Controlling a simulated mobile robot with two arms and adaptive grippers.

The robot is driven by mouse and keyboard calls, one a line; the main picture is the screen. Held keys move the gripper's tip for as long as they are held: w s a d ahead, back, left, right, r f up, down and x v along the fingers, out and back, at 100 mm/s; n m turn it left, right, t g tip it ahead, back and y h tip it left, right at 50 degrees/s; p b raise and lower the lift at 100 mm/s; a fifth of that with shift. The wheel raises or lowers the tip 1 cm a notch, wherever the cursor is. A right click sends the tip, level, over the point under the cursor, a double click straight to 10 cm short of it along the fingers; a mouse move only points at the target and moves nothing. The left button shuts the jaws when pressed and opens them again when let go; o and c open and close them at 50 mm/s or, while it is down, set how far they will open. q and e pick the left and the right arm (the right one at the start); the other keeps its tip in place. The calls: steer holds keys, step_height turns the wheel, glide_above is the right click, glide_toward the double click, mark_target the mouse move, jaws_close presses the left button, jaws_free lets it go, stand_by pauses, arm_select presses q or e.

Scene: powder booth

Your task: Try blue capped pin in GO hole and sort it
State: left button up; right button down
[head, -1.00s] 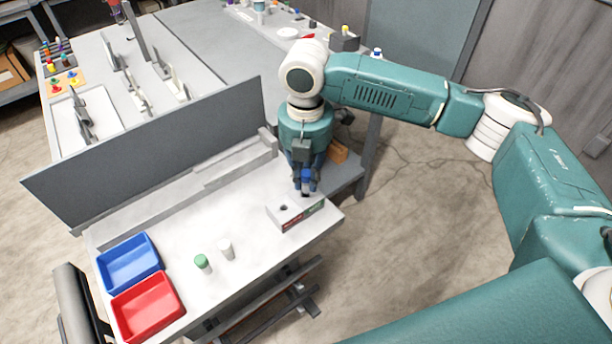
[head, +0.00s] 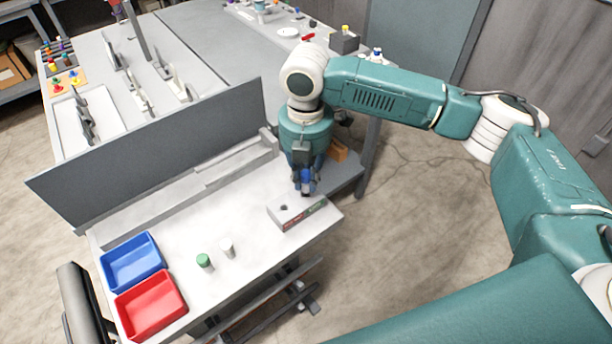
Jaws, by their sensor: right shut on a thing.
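A light grey gauge block (head: 287,218) stands near the right end of the white bench. Its front carries a red label on the left and a green label on the right. One open hole (head: 284,208) shows on top, above the red label. My right gripper (head: 305,190) points down over the green-labelled end, shut on the blue capped pin (head: 307,187). Its fingers hide most of the pin and the second hole, so I cannot tell whether the pin is in it. A blue tray (head: 131,263) and a red tray (head: 151,304) sit empty at the left. My left gripper is out of view.
A green capped pin (head: 204,261) and a white or grey capped pin (head: 228,249) stand upright mid-bench. A tall grey panel (head: 155,160) runs along the back. The bench between trays and block is otherwise clear.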

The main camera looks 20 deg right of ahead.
mark_target(306, 174)
steer(key=shift+f+p, duration=0.3)
steer(key=shift+f, duration=0.2)
stand_by(0.3)
steer(key=shift+p, duration=0.65)
steer(key=shift+f, duration=0.65)
stand_by(1.1)
stand_by(0.9)
steer(key=shift+r+p, duration=3)
